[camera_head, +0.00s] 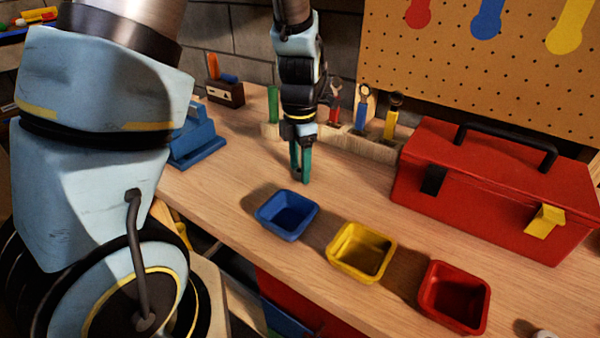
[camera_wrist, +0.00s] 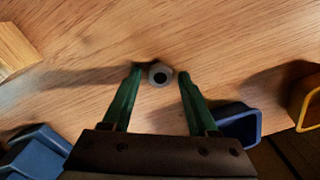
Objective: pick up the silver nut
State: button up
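The silver nut (camera_wrist: 160,68), a small grey ring with a dark hole, lies on the wooden workbench in the wrist view. My gripper (camera_wrist: 160,74) is open, with one green finger on each side of the nut. The left fingertip looks very close to it; a small gap shows on the right. I cannot tell whether a finger touches it. In the head view my gripper (camera_head: 302,180) points down at the bench behind the blue bin, and I cannot make out the nut there.
A blue bin (camera_head: 288,234), a yellow bin (camera_head: 335,262) and a red bin (camera_head: 430,305) line the bench's front. A red toolbox (camera_head: 480,195) stands at right. A wooden tool rack (camera_head: 372,147) stands behind my gripper. A blue vise-like object (camera_head: 195,140) is at left.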

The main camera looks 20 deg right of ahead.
grip_shut()
dwell(0.5)
